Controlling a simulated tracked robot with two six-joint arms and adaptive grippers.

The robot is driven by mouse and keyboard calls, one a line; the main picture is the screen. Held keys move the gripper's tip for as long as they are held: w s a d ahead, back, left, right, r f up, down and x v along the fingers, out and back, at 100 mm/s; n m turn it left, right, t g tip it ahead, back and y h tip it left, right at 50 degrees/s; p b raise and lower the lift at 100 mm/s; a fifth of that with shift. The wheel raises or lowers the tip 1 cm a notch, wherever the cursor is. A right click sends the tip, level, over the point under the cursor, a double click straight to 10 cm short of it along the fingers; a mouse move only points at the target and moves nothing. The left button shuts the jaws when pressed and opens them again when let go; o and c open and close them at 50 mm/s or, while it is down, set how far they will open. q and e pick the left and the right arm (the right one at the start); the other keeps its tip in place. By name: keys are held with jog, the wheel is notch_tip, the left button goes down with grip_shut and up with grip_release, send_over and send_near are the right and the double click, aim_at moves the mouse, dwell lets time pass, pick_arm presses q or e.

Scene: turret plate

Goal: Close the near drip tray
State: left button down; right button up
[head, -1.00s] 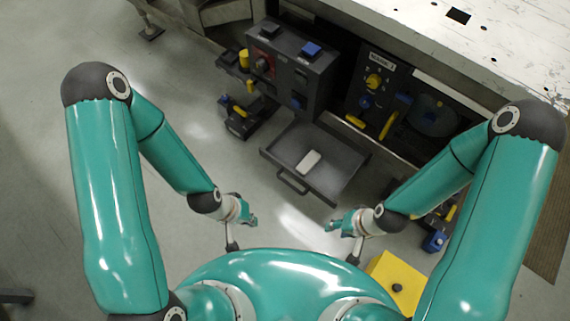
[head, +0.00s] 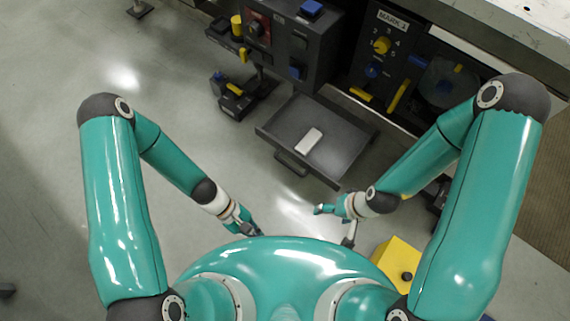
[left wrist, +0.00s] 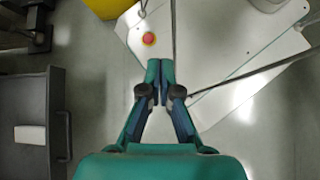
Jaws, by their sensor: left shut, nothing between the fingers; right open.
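The near drip tray (head: 345,153) is a dark grey, shallow tray that stands pulled out from under the bench, with a bar handle (head: 290,164) on its front. A white block (head: 309,141) lies in it. In the left wrist view the tray (left wrist: 57,85) is at the left with the white block (left wrist: 30,134) inside. My left gripper (head: 252,230) is shut and empty, below and left of the handle in the head view; its fingers (left wrist: 160,68) meet in the left wrist view. My right gripper (head: 320,209) is open and empty, below the tray. Neither touches the tray.
Dark control panels with yellow and blue knobs (head: 381,45) stand behind the tray under the pale bench (head: 540,35). A yellow box (head: 396,258) is at the lower right.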

pick_arm(q)
jog(key=w+d+f+n+t+h+b, duration=0.3)
jog(key=w+d+f+n+h+b, duration=0.25)
jog(key=f, duration=0.45)
jog(key=n+t+y+b, duration=0.3)
jog(key=n+t+b, duration=0.9)
jog(key=n+t, duration=0.3)
send_near(289, 151)
jog(key=shift+m+t, duration=0.65)
jog(key=shift+t, duration=0.05)
jog(key=w+d+b, duration=0.1)
jog(key=w+d+f+b, duration=0.1)
jog(key=w, duration=0.1)
jog(key=w+d+b, duration=0.1)
jog(key=w+d, duration=0.1)
jog(key=shift+f+b, duration=0.35)
jog(key=shift+b, duration=0.05)
jog(key=shift+w+d+r, duration=0.1)
jog(key=shift+w+d, duration=0.1)
jog(key=shift+w, duration=0.1)
pick_arm(e)
notch_tip(289, 151, down, 25)
jog(key=shift+r, duration=0.2)
